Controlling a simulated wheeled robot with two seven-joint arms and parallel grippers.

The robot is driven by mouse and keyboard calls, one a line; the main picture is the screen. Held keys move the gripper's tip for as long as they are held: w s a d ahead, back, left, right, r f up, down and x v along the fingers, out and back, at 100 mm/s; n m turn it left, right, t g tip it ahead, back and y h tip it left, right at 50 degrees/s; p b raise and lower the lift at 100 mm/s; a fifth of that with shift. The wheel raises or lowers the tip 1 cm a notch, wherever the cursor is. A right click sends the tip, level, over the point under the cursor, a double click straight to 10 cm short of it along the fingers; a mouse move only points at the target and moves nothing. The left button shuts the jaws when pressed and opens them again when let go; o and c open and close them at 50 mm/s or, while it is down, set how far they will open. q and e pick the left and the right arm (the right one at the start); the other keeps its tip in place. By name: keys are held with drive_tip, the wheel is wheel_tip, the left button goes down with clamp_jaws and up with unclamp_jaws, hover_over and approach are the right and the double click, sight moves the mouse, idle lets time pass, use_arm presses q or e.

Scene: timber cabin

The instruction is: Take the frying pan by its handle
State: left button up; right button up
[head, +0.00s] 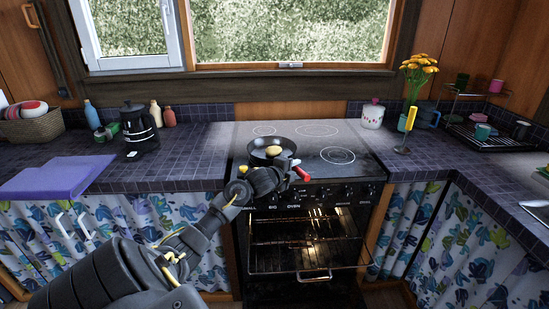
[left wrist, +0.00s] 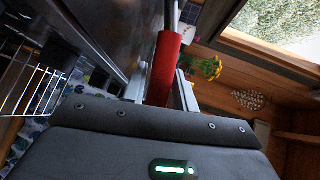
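The dark frying pan (head: 257,152) sits on the left front part of the black stovetop, with a small yellowish round item (head: 273,151) in it. Its red handle (head: 303,174) points toward me and to the right, over the stove's front edge. My left gripper (head: 291,165) is at the handle. My right gripper is not in view.
The oven door (head: 308,274) below is open, with lit racks inside. A flower vase (head: 402,149) and a dish rack (head: 496,137) are on the right. The stovetop behind the pan is clear.

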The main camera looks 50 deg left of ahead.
use_arm(q)
clamp_jaws()
drive_tip(key=shift+r, duration=0.1)
